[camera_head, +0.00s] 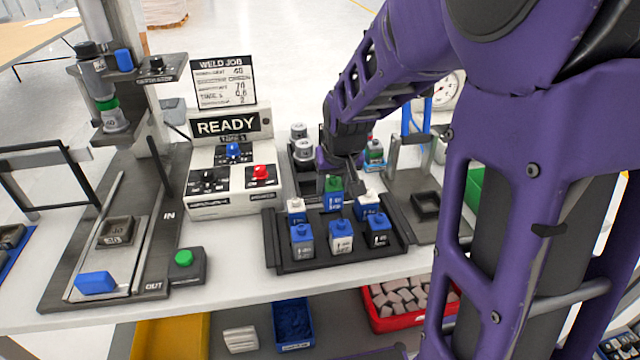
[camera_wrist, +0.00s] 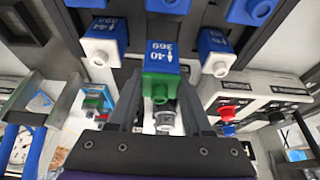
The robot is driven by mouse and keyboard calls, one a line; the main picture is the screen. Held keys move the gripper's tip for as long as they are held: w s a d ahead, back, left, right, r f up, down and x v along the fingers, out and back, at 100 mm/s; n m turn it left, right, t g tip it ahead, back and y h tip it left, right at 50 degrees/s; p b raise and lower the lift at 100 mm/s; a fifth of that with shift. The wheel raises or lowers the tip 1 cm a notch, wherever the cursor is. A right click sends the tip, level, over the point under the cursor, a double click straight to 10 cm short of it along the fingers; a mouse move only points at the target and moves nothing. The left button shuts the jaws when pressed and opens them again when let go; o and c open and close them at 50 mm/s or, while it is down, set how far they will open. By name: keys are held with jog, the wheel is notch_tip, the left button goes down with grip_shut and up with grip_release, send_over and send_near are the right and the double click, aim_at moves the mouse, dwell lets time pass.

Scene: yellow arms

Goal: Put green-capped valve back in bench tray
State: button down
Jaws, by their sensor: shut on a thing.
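The green-capped valve (camera_head: 333,195) has a blue body with white print and a green cap. My gripper (camera_head: 343,183) is shut on it at the middle of the back row of the dark bench tray (camera_head: 340,261). In the wrist view the valve (camera_wrist: 162,60) lies between my two fingers, its green cap towards the camera. I cannot tell whether its base touches the tray floor. Several other blue-and-white valves stand in the tray; white-capped ones (camera_head: 296,206) and (camera_head: 368,201) flank it in the back row.
A control box with a READY sign (camera_head: 228,125) stands left of the tray. A dark holder with grey cylinders (camera_head: 303,150) is behind it. A fixture with a dark square socket (camera_head: 425,204) stands at right. The bench front edge lies just before the tray.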

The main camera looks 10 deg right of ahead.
aim_at(332, 199)
jog(key=shift+f+b, duration=0.3)
jog(key=shift+f, duration=1.85)
jog(key=shift+f, duration=0.1)
jog(key=shift+f, duration=0.15)
jog(key=shift+c, duration=1.7)
grip_release()
jog(key=shift+r, duration=0.45)
jog(key=p+v, duration=0.7)
jog(key=v, duration=0.4)
jog(key=shift+s+r+p, duration=0.25)
jog(key=shift+p, duration=0.05)
